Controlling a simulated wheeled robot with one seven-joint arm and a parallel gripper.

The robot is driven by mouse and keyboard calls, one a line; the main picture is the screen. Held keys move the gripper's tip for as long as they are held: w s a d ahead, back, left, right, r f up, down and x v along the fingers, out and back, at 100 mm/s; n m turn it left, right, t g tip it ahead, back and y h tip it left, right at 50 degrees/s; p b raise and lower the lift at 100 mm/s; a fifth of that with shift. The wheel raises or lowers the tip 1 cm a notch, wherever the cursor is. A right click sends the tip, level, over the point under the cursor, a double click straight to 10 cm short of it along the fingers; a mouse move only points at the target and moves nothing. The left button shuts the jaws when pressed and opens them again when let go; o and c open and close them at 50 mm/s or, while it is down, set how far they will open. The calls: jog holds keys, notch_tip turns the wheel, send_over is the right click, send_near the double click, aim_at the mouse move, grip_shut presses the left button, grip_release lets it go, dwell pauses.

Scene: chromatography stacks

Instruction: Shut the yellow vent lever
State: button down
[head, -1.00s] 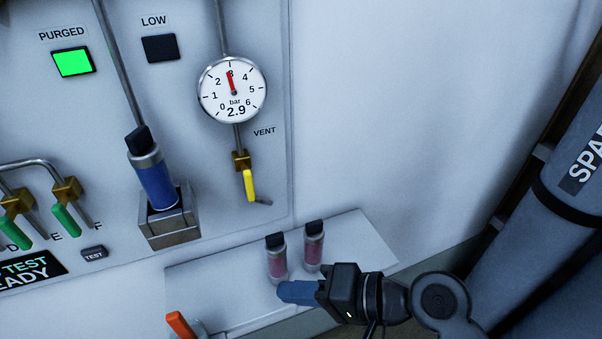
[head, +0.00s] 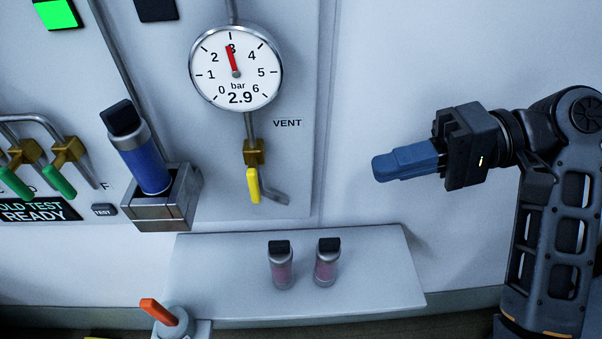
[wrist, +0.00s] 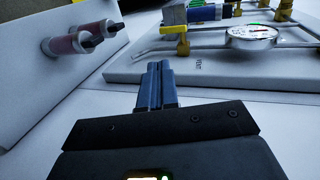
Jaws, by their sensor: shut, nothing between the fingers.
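The yellow vent lever (head: 253,186) hangs pointing down from a brass valve (head: 254,152) under the pressure gauge, left of the VENT label (head: 287,123). It also shows in the wrist view (wrist: 182,46), at the top centre. My gripper (head: 376,167) is right of the lever in the head view, apart from it, with its blue fingers pointing left. The fingers are together and empty. In the wrist view the fingertips (wrist: 157,66) lie below and left of the lever, with a gap between.
The gauge (head: 236,68) reads 2.9 bar. A bent outlet pipe (head: 275,194) sits beside the lever. Two pink cartridges (head: 281,266) stand on the shelf (head: 385,270) below. A blue cartridge (head: 147,165) is in a metal holder at left. The wall between gripper and lever is clear.

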dwell(0.3)
jog(key=p, duration=0.1)
send_near(260, 195)
jog(key=x, duration=0.4)
jog(key=shift+w+a+f, duration=0.15)
jog(key=shift+a+f, duration=0.05)
jog(key=shift+a, duration=1)
